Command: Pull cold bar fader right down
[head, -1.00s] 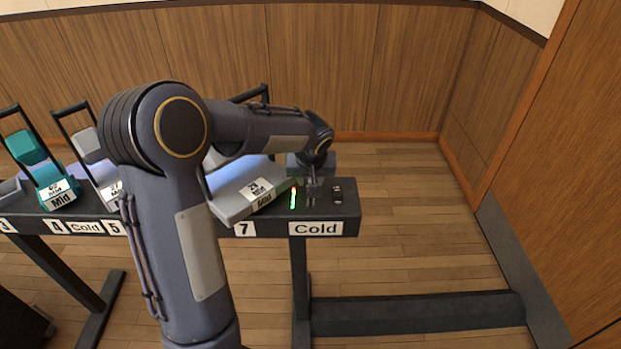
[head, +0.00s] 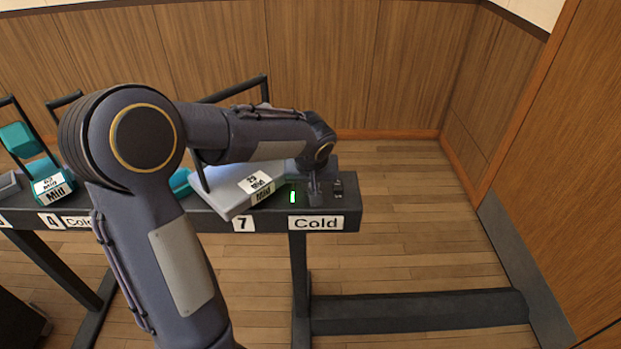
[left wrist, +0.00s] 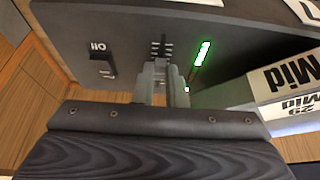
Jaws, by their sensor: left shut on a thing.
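The dark bar ends at the right with a white "Cold" label (head: 316,223) on its front face. My left gripper (head: 315,190) is low over the top of that end, fingers pointing down. In the left wrist view its fingers (left wrist: 164,82) are shut at the fader's track, just below the white tick marks (left wrist: 162,47). The fader's knob is hidden between the fingers. A green lit strip (head: 292,197) is beside the fader; it also shows in the left wrist view (left wrist: 203,52). My right gripper is not in view.
A small black switch (head: 338,189) is right of the fader.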

